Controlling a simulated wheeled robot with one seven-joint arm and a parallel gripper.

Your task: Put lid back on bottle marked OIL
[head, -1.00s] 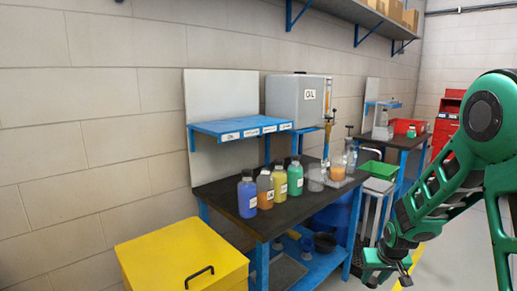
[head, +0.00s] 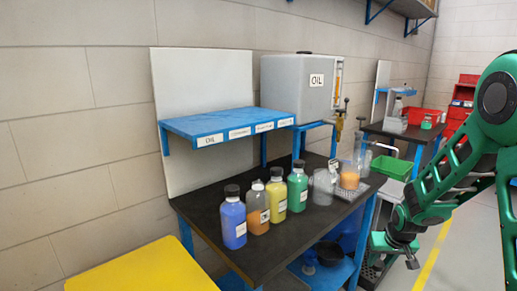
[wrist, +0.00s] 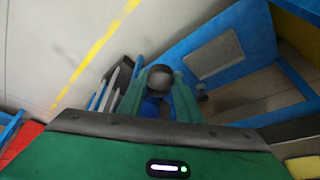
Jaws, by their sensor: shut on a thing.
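My gripper (wrist: 160,96) is shut on a dark round lid (wrist: 160,76) in the wrist view. In the head view my gripper (head: 402,256) hangs at the lower right, beyond the bench's right end and apart from the bottles. On the dark bench stand a blue bottle (head: 233,222), an orange-filled bottle (head: 257,212), a yellow bottle (head: 276,196) and a green bottle (head: 297,190). The blue, yellow and green ones wear dark caps. The orange-filled one has a paler top that looks uncapped. The bottle labels are too small to read.
A blue shelf (head: 225,125) with labels, the leftmost reading OIL, overhangs the bench's back. A grey tank marked OIL (head: 290,85) stands behind. Glassware (head: 324,187) and an orange beaker (head: 349,177) stand right of the bottles. A yellow box (head: 140,272) is at front left.

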